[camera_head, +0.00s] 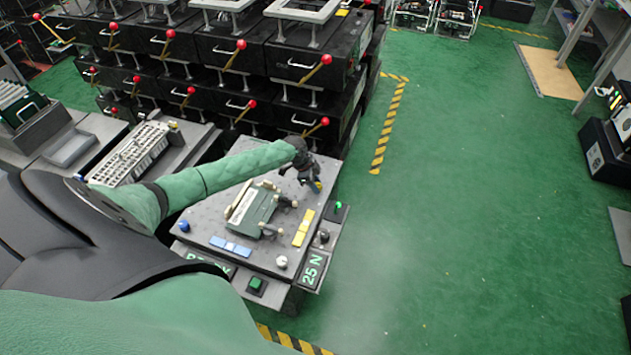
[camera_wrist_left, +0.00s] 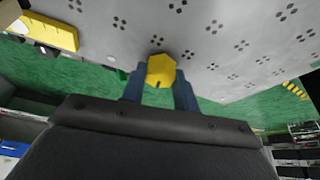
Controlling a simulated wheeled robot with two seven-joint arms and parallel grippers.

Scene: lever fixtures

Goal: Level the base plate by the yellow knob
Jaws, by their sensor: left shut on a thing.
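The base plate (camera_head: 208,215) is a grey plate with groups of small holes, on a stand in the middle of the head view. Its perforated surface (camera_wrist_left: 225,45) fills the upper part of the left wrist view. The yellow knob (camera_wrist_left: 161,71) sits at the plate's edge in that view, between the fingers of my left gripper (camera_wrist_left: 160,88). The gripper is shut on the knob. In the head view my left gripper (camera_head: 315,184) is at the plate's far right corner and mostly hides the knob. My right gripper is not in view.
On the plate are a grey-green fixture (camera_head: 252,208) with clamps, yellow blocks (camera_head: 303,227) and blue blocks (camera_head: 230,245). A blue knob (camera_head: 183,225) and a white knob (camera_head: 281,262) sit at other corners. Black racks with red-tipped levers (camera_head: 240,45) stand behind. Green floor (camera_head: 470,200) is clear at right.

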